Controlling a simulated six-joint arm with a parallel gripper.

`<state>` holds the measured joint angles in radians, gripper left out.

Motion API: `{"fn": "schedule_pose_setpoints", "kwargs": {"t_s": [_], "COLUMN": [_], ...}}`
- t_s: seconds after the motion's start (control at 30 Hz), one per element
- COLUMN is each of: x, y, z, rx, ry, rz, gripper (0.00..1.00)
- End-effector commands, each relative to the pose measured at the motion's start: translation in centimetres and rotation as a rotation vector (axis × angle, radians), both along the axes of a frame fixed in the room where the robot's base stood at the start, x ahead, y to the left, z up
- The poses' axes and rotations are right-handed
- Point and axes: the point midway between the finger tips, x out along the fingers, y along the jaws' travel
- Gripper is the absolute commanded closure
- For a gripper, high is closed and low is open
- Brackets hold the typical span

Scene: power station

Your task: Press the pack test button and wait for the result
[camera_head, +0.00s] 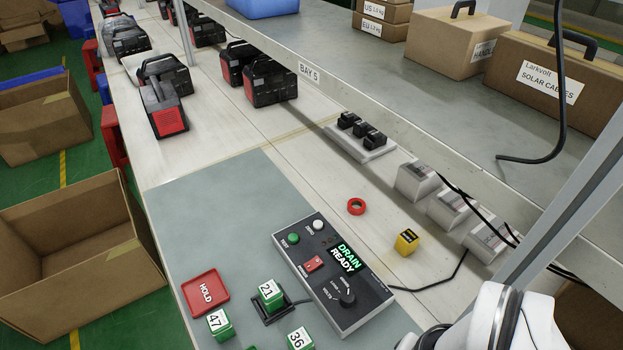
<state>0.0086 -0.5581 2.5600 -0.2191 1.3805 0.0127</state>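A dark tester box (332,275) lies on the grey-green mat. Its lit display (345,259) reads "DRAIN READY". A green button (293,238) and a pale button (318,225) sit at its far end; their small labels are hard to read. A red switch (313,264) and a black knob (347,298) are also on the box. A green-and-white pack marked 21 (270,290) sits in a black cradle beside the box. Packs marked 47 (218,320) and 36 (300,338) stand nearby. My white arm enters at the bottom right; my gripper's fingertips are not visible.
A red HOLD tray (205,292) lies left of the cradle. A yellow block (406,242) and red ring (356,206) lie right of the box. A black cable runs from the box. A raised shelf (400,95) overhangs the right; the mat's far part is clear.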

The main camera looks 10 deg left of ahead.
Motion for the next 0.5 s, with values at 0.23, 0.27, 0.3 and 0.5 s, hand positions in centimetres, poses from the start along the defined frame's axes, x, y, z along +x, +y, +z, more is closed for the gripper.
{"fn": "schedule_pose_setpoints", "kwargs": {"t_s": [0.23, 0.27, 0.3, 0.5], "x": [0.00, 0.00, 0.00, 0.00], "y": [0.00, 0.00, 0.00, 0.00], "z": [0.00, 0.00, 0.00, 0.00], "rx": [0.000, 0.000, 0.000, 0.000], "ry": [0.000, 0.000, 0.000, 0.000], "rz": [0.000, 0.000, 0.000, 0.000], "gripper": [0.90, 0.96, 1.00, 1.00]}}
